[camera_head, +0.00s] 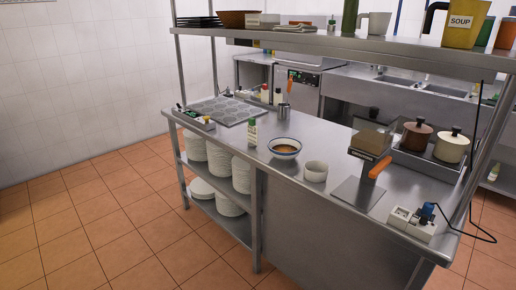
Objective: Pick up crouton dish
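Neither of my grippers is in view.
An overhead shelf (330,42) spans the counter. Tiled floor (110,230) in front is clear.

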